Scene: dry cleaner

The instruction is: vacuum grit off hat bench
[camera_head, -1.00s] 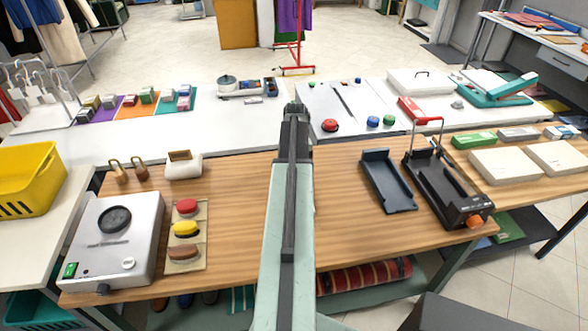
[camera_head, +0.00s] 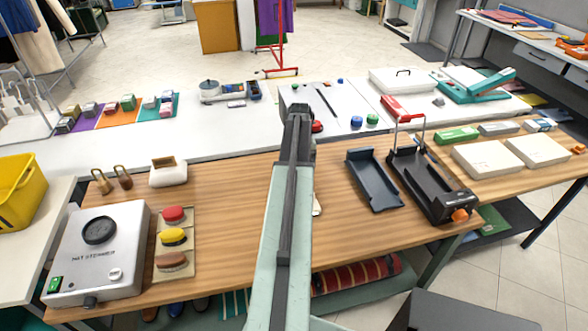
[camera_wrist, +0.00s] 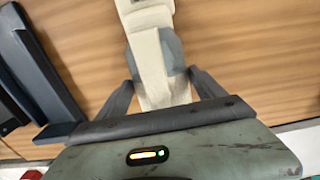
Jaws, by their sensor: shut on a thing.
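The hat bench (camera_head: 235,215) is a wood-topped table across the middle of the head view. No grit can be made out on it. In the wrist view my gripper (camera_wrist: 161,82) is shut on a long cream tool with a grey part (camera_wrist: 150,50), probably the hand vacuum, held over the wood top. In the head view my arm hides most of this tool; a small pale bit (camera_head: 317,206) shows just right of the arm. I cannot tell whether the tool touches the bench.
A hat steamer (camera_head: 97,262) and a board with red, yellow and brown brushes (camera_head: 173,238) stand at left. A cream box (camera_head: 168,173) sits at the back. A dark tray (camera_head: 372,182) and a black stand with an orange knob (camera_head: 428,185) are at right. Bare wood lies between.

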